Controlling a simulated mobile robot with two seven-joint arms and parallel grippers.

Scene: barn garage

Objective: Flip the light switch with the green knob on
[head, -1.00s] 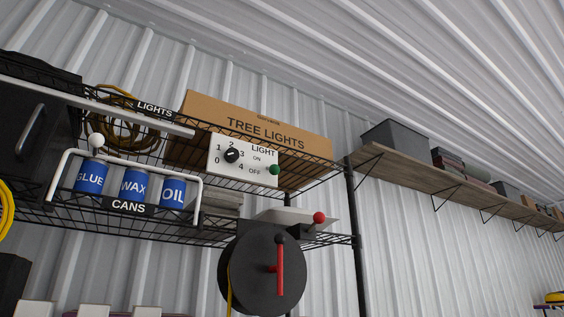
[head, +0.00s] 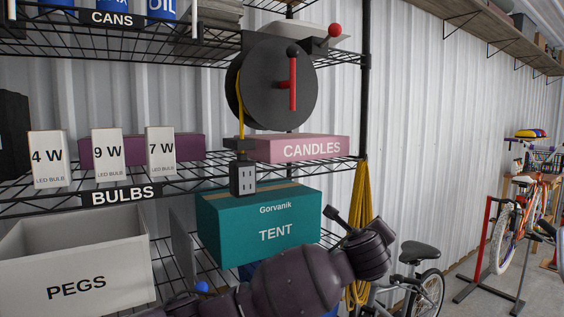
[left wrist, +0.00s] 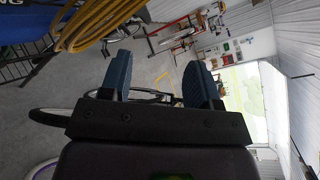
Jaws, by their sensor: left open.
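The light switch panel with the green knob is out of view in both current views; it is above the top edge of the head view. My left arm comes in from the lower left of the head view, in front of the lower shelves, and its gripper fingers cannot be made out there. In the left wrist view my left gripper (left wrist: 158,80) is open, with two dark blue fingers apart and nothing between them. My right gripper is not in view.
A black cord reel (head: 270,85) with a red crank hangs from the rack, a red-knobbed lever (head: 334,31) above it. A teal TENT box (head: 225,230), pink CANDLES box (head: 310,149) and PEGS bin (head: 80,265) sit on shelves. Bicycles (head: 430,275) stand at right.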

